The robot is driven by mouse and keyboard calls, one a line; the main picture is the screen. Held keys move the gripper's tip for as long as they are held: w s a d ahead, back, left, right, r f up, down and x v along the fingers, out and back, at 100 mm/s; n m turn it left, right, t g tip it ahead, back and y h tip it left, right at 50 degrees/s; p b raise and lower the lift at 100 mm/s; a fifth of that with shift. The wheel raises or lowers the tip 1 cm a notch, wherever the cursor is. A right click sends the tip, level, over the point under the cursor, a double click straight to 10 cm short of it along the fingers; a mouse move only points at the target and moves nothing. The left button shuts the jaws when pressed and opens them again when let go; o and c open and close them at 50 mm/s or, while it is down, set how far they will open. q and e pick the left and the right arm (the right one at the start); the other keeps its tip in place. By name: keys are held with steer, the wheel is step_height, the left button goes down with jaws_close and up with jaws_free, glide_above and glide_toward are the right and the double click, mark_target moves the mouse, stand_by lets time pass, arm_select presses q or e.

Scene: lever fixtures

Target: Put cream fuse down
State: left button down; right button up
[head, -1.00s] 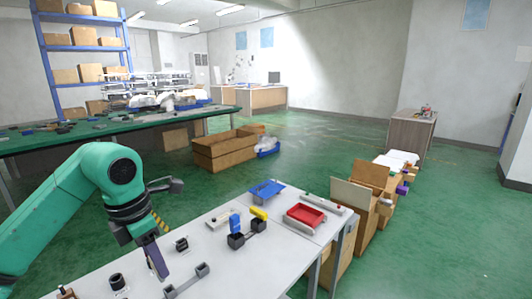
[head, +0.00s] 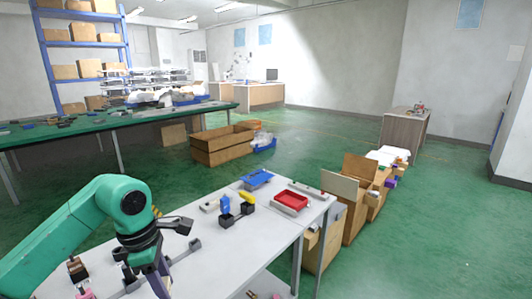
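I cannot make out a cream fuse in the head view. My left gripper (head: 160,284) points down over the near part of the white table (head: 232,262), close to the bottom edge of the picture. Its fingertips are cut off or hidden there, so I cannot tell whether it holds anything. A blue piece (head: 225,204) and a yellow piece (head: 246,197) stand at a dark double holder (head: 236,216) on the table, to the right of the gripper. My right gripper is out of view.
A red tray (head: 291,201) and a blue tray (head: 256,179) are near the table's far end. Cardboard boxes (head: 357,199) stand right of the table. The table's middle right is clear.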

arm_select(q)
steer(key=s+d+f+m, duration=0.2)
steer(key=s+f+m, duration=0.2)
steer(key=f+m, duration=0.4)
steer(key=s+d+f+m+g+y, duration=0.1)
steer(key=s+d+f+m, duration=0.1)
steer(key=f+m, duration=0.5)
steer(key=s+m, duration=0.1)
steer(key=m, duration=0.5)
steer(key=shift+s+f+g, duration=0.3)
steer(key=shift+s+f, duration=0.1)
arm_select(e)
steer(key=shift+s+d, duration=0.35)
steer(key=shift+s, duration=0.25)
